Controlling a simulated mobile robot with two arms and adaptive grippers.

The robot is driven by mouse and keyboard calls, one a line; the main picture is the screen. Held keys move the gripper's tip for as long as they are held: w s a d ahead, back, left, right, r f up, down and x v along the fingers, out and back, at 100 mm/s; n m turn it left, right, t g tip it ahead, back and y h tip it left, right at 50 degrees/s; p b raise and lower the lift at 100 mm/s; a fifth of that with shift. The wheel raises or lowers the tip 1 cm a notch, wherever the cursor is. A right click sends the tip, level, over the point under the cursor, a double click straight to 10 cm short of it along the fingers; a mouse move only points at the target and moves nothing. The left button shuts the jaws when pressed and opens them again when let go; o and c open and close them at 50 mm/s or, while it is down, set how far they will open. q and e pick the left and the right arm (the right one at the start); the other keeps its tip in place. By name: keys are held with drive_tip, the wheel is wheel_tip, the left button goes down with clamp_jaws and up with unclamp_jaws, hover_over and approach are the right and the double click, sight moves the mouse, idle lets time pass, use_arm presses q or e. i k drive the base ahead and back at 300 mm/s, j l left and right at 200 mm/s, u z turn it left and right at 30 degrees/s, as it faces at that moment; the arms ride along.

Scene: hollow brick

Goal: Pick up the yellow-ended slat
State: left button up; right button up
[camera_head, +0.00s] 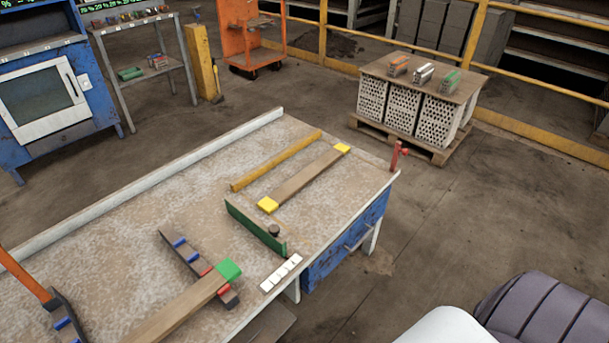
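The yellow-ended slat (306,181) is a flat brown wooden strip with a bright yellow block at each end. It lies on the far right part of the speckled workbench (130,230), running diagonally from near-left to far-right. A plain ochre-yellow bar (276,161) lies parallel to it on its left side, with a narrow gap between. A green upright strip (254,229) with a dark knob stands close to its near end. Neither of my grippers is in view, and nothing touches the slat from above.
A green-ended slat (182,312) rests across a dark rack (188,254) with blue and red blocks. A white segmented strip (281,272) lies near the bench's right edge. A red clamp (396,156) stands at the far right corner. A raised pale rail (150,188) runs along the left edge.

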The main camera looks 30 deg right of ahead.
sight(272, 203)
drive_tip(key=l+u, duration=0.25)
drive_tip(key=u, duration=0.2)
drive_tip(key=l+u, duration=0.25)
drive_tip(key=u, duration=0.2)
drive_tip(key=l+u, duration=0.15)
drive_tip(key=l, duration=0.3)
drive_tip(key=k+l+u, duration=0.15)
drive_tip(key=l, duration=0.3)
drive_tip(key=k+l+u, duration=0.1)
drive_tip(key=l, duration=0.3)
drive_tip(key=k+l+u, duration=0.15)
drive_tip(key=l, duration=0.3)
drive_tip(key=k+l+u, duration=0.15)
drive_tip(key=l, duration=0.25)
drive_tip(key=i, duration=0.05)
